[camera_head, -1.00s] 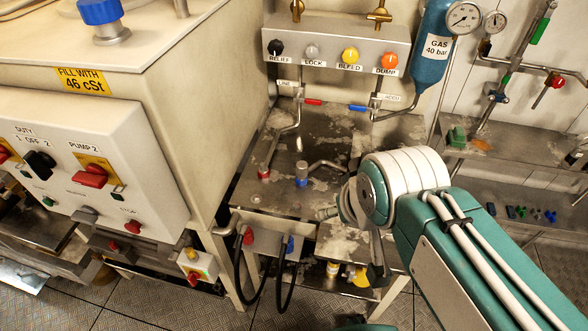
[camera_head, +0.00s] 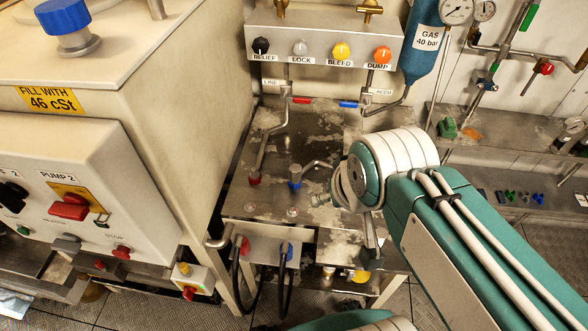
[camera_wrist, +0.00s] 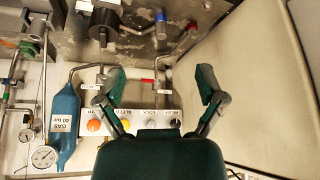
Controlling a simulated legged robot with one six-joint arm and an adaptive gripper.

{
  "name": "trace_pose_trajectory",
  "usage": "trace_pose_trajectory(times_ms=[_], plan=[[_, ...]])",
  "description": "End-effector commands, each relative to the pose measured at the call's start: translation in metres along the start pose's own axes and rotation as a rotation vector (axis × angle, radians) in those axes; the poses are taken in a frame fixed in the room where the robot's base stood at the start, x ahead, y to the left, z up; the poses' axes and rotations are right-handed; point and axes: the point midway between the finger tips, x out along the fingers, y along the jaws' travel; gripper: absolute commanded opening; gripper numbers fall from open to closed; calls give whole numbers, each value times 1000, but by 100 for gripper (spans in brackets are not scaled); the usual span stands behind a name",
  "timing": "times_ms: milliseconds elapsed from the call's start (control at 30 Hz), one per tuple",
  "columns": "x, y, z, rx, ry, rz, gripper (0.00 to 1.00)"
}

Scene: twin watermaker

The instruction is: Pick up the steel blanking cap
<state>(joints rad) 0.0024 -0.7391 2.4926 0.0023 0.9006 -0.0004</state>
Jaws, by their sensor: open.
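My gripper (camera_wrist: 162,84) is open in the wrist view, its two green fingers spread wide with nothing between them. The fingers point over the steel bench towards the valve manifold. In the head view my arm hides the gripper. I cannot pick out the steel blanking cap for certain. A small grey steel piece (camera_head: 320,199) shows just left of my arm in the head view, but I cannot tell whether it is the cap. A dark round part with a steel stem (camera_wrist: 103,26) stands beyond the left finger in the wrist view, apart from it.
The manifold (camera_head: 322,40) with coloured knobs stands behind the stained steel bench (camera_head: 275,205). A red-ended hose fitting (camera_head: 255,180) and a blue one (camera_head: 296,181) stand on the bench. A cabinet (camera_head: 190,90) bounds the left; a blue gas bottle (camera_head: 425,45) hangs at right.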

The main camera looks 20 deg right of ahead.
Motion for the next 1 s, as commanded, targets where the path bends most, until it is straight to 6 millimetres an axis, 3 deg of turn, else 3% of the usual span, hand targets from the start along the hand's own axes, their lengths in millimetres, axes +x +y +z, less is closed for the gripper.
trace_pose_trajectory(times_ms=[567, 1000], plan=[[8, 0, -23, 36, -47, 2, 89], [40, 0, -74, 118, -153, 10, 89]])
